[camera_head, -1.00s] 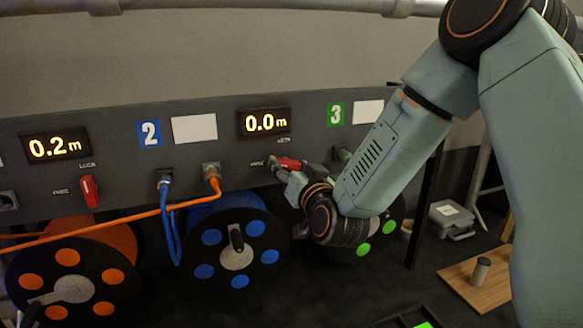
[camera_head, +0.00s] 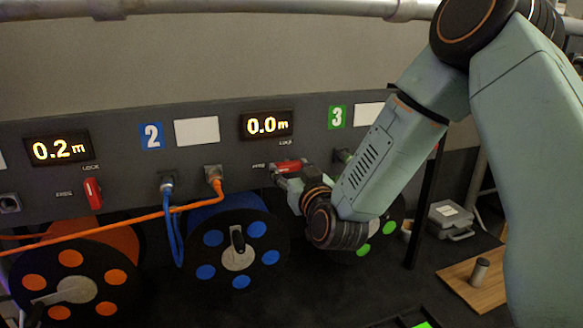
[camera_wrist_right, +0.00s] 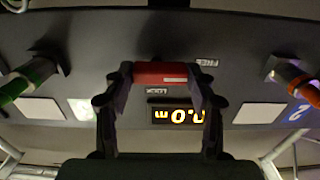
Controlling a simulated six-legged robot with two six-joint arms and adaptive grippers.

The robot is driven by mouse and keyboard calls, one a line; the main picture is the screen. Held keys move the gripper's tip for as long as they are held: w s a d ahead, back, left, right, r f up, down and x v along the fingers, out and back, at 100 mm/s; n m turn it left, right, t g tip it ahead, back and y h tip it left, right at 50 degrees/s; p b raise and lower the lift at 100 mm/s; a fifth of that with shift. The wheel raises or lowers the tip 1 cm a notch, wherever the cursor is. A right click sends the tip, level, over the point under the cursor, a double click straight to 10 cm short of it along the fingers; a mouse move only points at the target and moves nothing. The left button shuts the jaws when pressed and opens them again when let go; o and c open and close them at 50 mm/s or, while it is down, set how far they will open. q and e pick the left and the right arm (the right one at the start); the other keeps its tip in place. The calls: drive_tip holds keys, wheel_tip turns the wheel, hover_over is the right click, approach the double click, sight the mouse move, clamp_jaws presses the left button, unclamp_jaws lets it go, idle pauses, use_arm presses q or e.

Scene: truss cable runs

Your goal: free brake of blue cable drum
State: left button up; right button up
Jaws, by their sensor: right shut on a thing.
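The blue cable drum (camera_head: 238,245) stands under the panel at the number 2 sign, with a crank on its hub. Its red brake lever (camera_head: 288,166) sits on the panel below the 0.0 m display and lies about level, beside the FREE label and below the LOCK label. In the right wrist view the lever (camera_wrist_right: 162,73) lies crosswise between my fingers. My right gripper (camera_head: 283,176) is shut on the lever; it also shows in the wrist view (camera_wrist_right: 162,88). My left gripper is out of view.
Blue and orange cables (camera_head: 130,218) hang from the panel sockets left of my gripper. The orange drum (camera_head: 75,275) has its own upright red lever (camera_head: 92,193). A green drum (camera_head: 375,235) is partly behind my right arm. A grey case (camera_head: 450,220) stands at right.

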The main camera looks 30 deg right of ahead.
drive_tip(key=o, duration=1.2)
drive_tip(key=shift+f, duration=0.1)
drive_tip(key=shift+c, duration=0.2)
drive_tip(key=v, duration=0.7)
drive_tip(key=shift+s, duration=0.3)
drive_tip(key=shift+w, duration=0.15)
